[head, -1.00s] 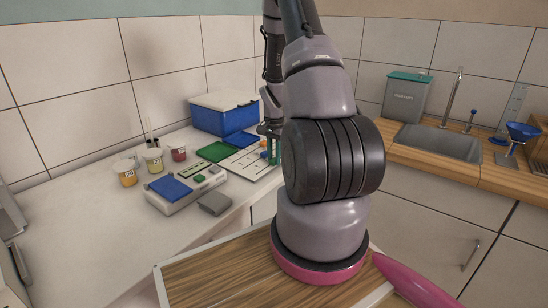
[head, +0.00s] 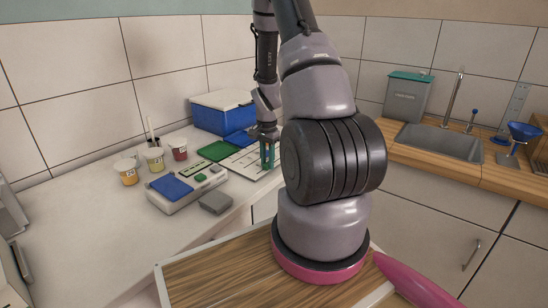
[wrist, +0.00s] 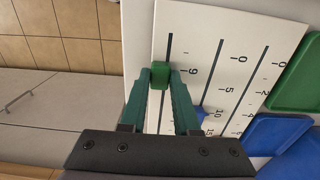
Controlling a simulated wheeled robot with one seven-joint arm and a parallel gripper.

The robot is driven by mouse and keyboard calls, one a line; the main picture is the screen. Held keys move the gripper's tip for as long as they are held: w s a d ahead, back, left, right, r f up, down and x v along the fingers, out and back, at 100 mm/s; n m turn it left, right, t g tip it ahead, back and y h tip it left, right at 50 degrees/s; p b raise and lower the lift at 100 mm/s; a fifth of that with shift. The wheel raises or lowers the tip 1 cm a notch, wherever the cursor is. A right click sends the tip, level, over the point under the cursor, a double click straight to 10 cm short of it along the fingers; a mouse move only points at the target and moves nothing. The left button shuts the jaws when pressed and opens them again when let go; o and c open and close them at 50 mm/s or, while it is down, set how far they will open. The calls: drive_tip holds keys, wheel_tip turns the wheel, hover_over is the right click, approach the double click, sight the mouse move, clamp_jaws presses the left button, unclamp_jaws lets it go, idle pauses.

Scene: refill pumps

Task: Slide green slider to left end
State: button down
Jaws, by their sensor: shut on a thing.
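The white slider board (head: 236,165) lies flat on the counter; it also shows in the wrist view (wrist: 204,53) with printed numbers and dark slots. The green slider (wrist: 160,75) sits on the slot nearest the counter's front edge. My gripper (wrist: 160,80) is shut on it, one fingertip on each side. Part of the slot shows bare beyond the slider, toward the top of the wrist view. A blue knob (wrist: 199,110) shows beside my right-hand finger, partly hidden. In the head view my gripper (head: 267,165) is over the board's right part; the slider is not clear there.
A green tray (head: 217,151) and a blue tray (head: 240,138) lie behind the board, with a blue box (head: 224,117) farther back. A grey device (head: 188,188) and several cups (head: 155,159) stand to the left. The front-left counter is clear.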

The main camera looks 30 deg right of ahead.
sight(261, 173)
drive_tip(key=shift+s+a, duration=0.3)
drive_tip(key=shift+a, duration=0.5)
drive_tip(key=shift+s+a, duration=0.3)
drive_tip(key=shift+a, duration=0.5)
drive_tip(key=c, duration=0.6)
unclamp_jaws()
drive_tip(key=shift+a, duration=0.1)
drive_tip(key=shift+c, duration=0.2)
wheel_tip(261, 173, up, 11)
drive_tip(key=shift+f, duration=0.1)
